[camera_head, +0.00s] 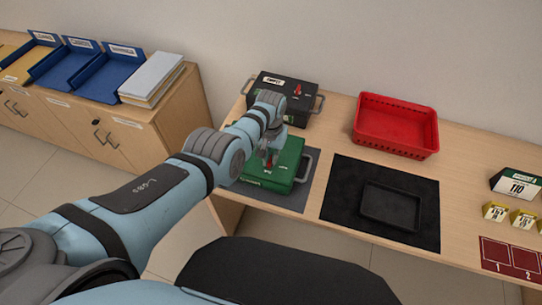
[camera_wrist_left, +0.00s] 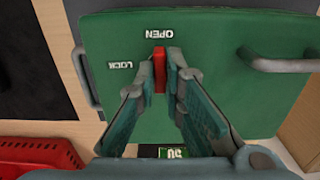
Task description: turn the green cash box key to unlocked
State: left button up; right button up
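The green cash box (camera_head: 259,178) lies on a grey mat, with a handle at its right in the head view. In the left wrist view its green lid (camera_wrist_left: 225,60) fills much of the picture, with white OPEN and LOCK labels. The red key (camera_wrist_left: 159,70) stands upright in that picture, in line with OPEN; LOCK is to its left. My left gripper (camera_wrist_left: 162,72) has its fingertips on both sides of the key, with no clear gap. In the head view the left gripper (camera_head: 270,150) reaches down over the box. My right gripper does not show.
A black box (camera_head: 291,112) with another red key stands behind the green one. A red basket (camera_head: 396,126) is right of it. A black mat (camera_head: 345,190) with a dark tray (camera_head: 391,206) lies to the right. Small yellow stands and a red numbered mat are at far right.

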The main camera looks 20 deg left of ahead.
pick_arm(q)
jog(key=o, duration=0.4)
jog(key=shift+c, duration=0.2)
notch_tip(320, 180, up, 12)
jog(key=shift+f, duration=0.1)
dwell(0.4)
